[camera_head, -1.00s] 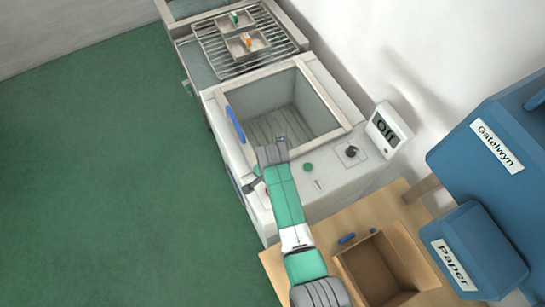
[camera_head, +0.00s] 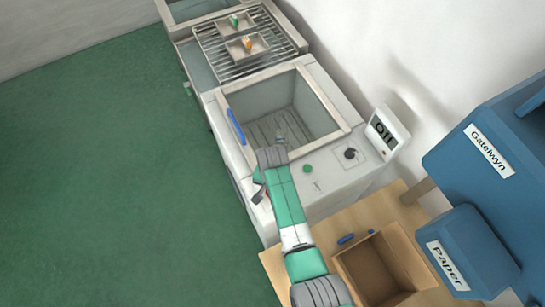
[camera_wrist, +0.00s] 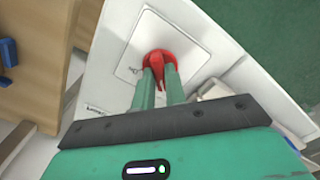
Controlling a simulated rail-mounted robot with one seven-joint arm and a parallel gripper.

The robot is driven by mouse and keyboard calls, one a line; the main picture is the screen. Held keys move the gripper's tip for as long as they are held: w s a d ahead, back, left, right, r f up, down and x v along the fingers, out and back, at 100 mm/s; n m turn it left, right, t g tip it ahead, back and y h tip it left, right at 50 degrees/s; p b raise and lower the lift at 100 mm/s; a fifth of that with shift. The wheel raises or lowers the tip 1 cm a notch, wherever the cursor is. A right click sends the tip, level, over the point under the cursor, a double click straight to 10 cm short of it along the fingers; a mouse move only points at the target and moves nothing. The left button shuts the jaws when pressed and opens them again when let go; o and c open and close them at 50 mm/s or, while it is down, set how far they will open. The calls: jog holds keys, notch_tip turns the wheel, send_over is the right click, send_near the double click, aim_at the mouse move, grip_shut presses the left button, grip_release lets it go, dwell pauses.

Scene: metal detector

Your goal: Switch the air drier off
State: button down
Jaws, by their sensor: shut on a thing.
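A white machine (camera_head: 335,183) with an open-topped chamber stands in the middle of the camera_head view. I take it as the air drier, but no label on it says so. A small display (camera_head: 384,131) on its corner reads "Off". A red rotary switch (camera_wrist: 160,56) sits on a light square plate in the wrist view. My gripper (camera_wrist: 160,78) is shut on the red switch, with its two green fingers on either side of the knob. In the camera_head view my arm hides the switch and the fingertips.
A green button (camera_head: 308,169) and a black knob (camera_head: 350,154) are on the machine's top. A rack with small trays (camera_head: 247,47) is behind. A cardboard box (camera_head: 345,262) sits on a wooden table at the front right, near blue bins (camera_head: 470,255). Green floor is free at left.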

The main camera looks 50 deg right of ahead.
jog(key=c, duration=1.4)
grip_release()
jog(key=shift+c, duration=0.2)
notch_tip(320, 180, up, 8)
jog(key=shift+f+p, duration=0.1)
jog(key=shift+p, duration=0.4)
